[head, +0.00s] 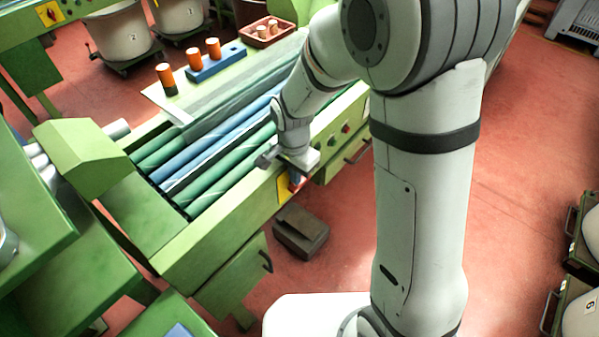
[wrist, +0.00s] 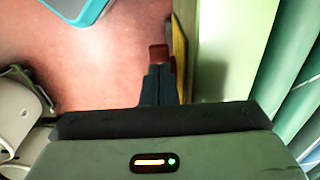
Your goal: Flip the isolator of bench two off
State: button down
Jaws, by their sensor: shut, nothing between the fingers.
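A yellow isolator plate (head: 284,189) is on the front face of the green bench (head: 226,217) in the middle of the head view. In the wrist view the plate shows edge-on (wrist: 180,50), with a red knob (wrist: 158,53) sticking out from it. My gripper (head: 297,180) is right in front of the plate and hides most of the knob in the head view. In the wrist view its dark fingers (wrist: 159,70) are together and empty, with the tips at the red knob. I cannot tell whether they touch it, nor the knob's setting. No bench number is legible.
Another yellow plate with a red knob (head: 50,13) is on a bench at the upper left. Small buttons (head: 345,128) and a drawer handle (head: 358,152) lie right of my gripper. A dark box (head: 300,231) stands on the floor below.

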jog(key=shift+r, duration=0.15)
jog(key=shift+r+p, duration=0.55)
jog(key=shift+r, duration=0.15)
jog(key=shift+r, duration=0.25)
jog(key=s+a+r, duration=0.2)
jog(key=s+a+r+p, duration=0.1)
jog(key=s+a+r, duration=0.1)
jog(key=s, duration=0.1)
jog(key=s+a+r, duration=0.2)
jog(key=shift+s+a+p, duration=0.1)
jog(key=shift+s+p, duration=0.1)
jog(key=shift+p, duration=0.15)
